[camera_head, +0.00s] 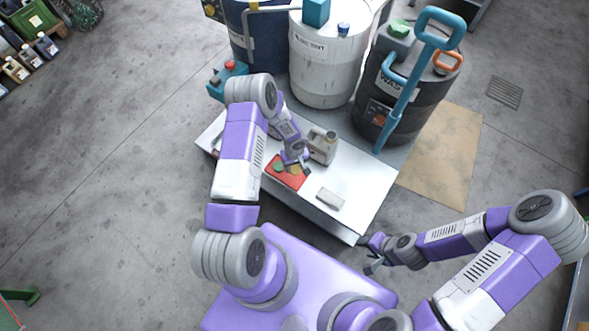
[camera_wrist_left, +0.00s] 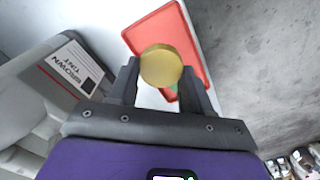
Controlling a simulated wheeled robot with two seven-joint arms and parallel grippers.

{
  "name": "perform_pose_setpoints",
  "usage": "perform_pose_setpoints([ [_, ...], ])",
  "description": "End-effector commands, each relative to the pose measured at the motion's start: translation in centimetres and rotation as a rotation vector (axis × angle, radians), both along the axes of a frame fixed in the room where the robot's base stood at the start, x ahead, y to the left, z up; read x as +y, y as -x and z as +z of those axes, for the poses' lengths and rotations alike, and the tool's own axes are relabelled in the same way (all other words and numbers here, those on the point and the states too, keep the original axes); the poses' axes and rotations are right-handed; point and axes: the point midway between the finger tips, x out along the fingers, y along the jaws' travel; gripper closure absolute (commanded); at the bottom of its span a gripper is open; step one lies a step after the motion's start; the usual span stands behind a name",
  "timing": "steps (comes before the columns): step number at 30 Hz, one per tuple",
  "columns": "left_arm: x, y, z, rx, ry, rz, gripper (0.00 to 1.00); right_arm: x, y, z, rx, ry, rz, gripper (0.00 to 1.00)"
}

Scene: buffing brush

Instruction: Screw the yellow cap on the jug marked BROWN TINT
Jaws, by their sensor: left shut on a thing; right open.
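The yellow cap (camera_wrist_left: 161,66) is held between the fingertips of my left gripper (camera_wrist_left: 160,80), which is shut on it; the gripper also shows in the head view (camera_head: 300,163). It is over the red tray (camera_wrist_left: 143,34), which also lies on the table in the head view (camera_head: 273,180). The grey-beige jug marked BROWN TINT (camera_wrist_left: 66,82) is beside my left gripper, at the left of the left wrist view. The jug (camera_head: 322,147) stands upright on the table, just right of the gripper in the head view. My right gripper (camera_head: 373,266) is open and empty, off the table's front corner.
A green cap (camera_head: 279,167) lies in the tray. A pale flat block (camera_head: 330,199) lies on the white table (camera_head: 352,220). Large blue, white (camera_head: 322,75) and black (camera_head: 385,110) drums stand behind the table.

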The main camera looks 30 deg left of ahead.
Motion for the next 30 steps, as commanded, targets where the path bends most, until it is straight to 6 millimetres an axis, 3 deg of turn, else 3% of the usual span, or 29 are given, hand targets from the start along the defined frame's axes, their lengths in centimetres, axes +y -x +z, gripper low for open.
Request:
perform_pose_setpoints([
  [1, 0.0, 0.0, 1.1, -0.001, -0.001, 0.001, 0.79, 0.0, 0.0, 0.3, 0.0, 0.0, 0.0, 0.57],
  [6, 0.0, 0.0, 2.7, 0.0, 0.0, 0.0, 0.79, 0.0, 0.0, 0.6, 0.0, 0.0, 0.0, 0.57],
  [21, -0.3, -0.2, 3.6, -0.001, 0.001, -0.018, 0.79, 0.0, 0.0, 0.6, 0.0, 0.0, 0.0, 0.57],
  [23, -0.9, -0.4, 4.9, -0.004, 0.001, -0.051, 0.79, 0.0, 0.0, 0.6, 0.0, 0.0, 0.0, 0.57],
  [26, -2.4, -0.9, 8.4, -0.007, 0.001, -0.151, 0.79, 0.0, 0.0, 0.6, 0.0, 0.0, 0.0, 0.57],
  [30, -5.0, -0.6, 15.0, -0.008, -0.002, -0.365, 0.79, 0.0, 0.0, 0.6, 0.0, 0.0, 0.0, 0.57],
])
